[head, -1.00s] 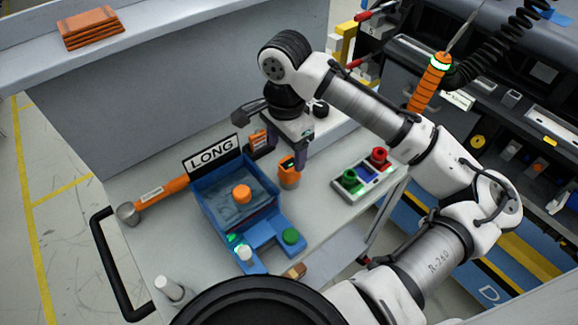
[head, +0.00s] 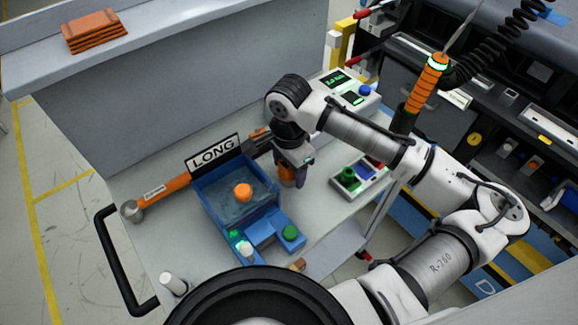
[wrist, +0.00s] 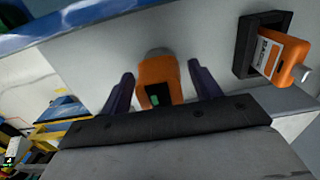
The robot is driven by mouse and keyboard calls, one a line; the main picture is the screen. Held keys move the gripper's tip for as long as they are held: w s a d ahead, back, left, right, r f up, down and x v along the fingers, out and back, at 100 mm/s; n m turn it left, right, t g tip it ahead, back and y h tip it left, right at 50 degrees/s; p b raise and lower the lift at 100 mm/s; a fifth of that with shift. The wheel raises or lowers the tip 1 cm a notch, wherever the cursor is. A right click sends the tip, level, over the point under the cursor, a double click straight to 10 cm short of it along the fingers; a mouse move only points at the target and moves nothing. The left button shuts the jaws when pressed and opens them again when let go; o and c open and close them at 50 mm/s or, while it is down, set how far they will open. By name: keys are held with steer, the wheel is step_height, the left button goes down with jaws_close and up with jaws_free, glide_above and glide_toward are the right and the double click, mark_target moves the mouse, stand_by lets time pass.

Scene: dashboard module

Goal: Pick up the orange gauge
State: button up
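The orange gauge (head: 287,174) stands on the grey bench top, right of the blue tray, partly hidden by my gripper. In the wrist view the gauge (wrist: 158,78) shows a small dark and green display and lies between my two dark purple fingers. My gripper (wrist: 162,84) is open around it, with a visible gap on each side. In the head view my gripper (head: 292,164) is down over the gauge. A second orange item (wrist: 283,52) with a white label sits in a black holder at the right of the wrist view.
A button box (head: 350,179) stands to the right. A grey device with a green screen (head: 345,90) is behind my arm. An orange-handled tool (head: 165,190) lies left.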

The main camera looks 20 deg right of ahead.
steer(key=c, duration=0.9)
steer(key=shift+r, duration=0.1)
